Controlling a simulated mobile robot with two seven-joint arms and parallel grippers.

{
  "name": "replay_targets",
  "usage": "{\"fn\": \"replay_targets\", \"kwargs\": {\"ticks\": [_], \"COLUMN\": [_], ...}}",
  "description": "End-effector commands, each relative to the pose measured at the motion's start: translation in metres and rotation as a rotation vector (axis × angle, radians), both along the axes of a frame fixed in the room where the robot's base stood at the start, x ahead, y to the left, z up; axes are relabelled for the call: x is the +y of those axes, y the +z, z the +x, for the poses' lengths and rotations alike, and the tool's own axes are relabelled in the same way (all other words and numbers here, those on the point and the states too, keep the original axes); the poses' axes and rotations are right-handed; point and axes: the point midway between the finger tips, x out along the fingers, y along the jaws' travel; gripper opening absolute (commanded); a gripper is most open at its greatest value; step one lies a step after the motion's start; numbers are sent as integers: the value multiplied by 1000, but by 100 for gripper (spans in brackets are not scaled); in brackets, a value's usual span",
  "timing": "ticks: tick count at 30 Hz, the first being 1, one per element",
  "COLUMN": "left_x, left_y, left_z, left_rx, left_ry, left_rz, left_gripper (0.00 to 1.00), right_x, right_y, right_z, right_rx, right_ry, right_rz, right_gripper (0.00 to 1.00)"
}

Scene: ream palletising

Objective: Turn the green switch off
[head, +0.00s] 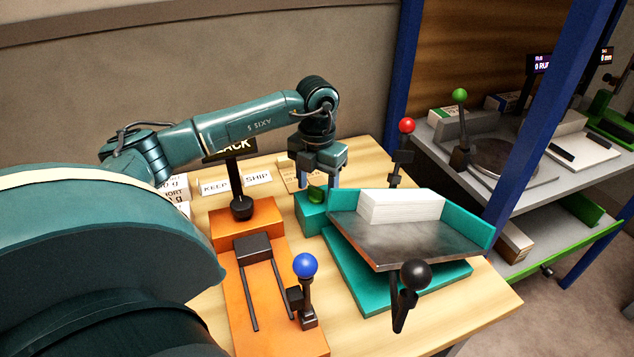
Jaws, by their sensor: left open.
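A small green knob (316,194) sits on top of a teal box (311,217) at the back of the table; it looks like the green switch. My left arm comes in from the left, and my left gripper (319,182) points down right over the knob. Its jaws are open, with the fingers to either side of the knob; I cannot tell if they touch it. The gripper body hides part of the area behind. The switch's on or off position cannot be read. My right gripper is not in view.
A teal tilted tray (400,247) with a white paper stack (400,207) stands right of the box. Levers with red (407,126), blue (305,265) and black (415,274) balls stand nearby. An orange unit (265,320) is in front. A green-ball lever (459,95) is on the right shelf.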

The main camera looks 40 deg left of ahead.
Motion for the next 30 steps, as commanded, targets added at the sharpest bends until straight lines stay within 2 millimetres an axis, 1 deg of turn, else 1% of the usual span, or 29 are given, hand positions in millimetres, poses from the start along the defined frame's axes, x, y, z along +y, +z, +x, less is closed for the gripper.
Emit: {"fn": "replay_targets", "kwargs": {"ticks": [2,5,15,19,21,24,30], "left_x": [0,0,0,0,0,0,0], "left_y": [5,18,93,116,124,130,131], "left_z": [1,1,1,1,1,0,0], "left_rx": [-3,-5,-6,-5,-3,-3,-1], "left_ry": [0,0,-1,1,1,1,1], "left_rz": [-1,1,-1,0,-1,-1,0], "left_gripper": [57,57,57,57,57,57,57], "right_x": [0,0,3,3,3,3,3], "right_y": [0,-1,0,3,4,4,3], "right_z": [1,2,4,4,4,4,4], "right_rx": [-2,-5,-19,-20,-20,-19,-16], "right_ry": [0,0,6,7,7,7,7], "right_rz": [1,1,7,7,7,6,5], "right_gripper": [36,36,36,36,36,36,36]}}
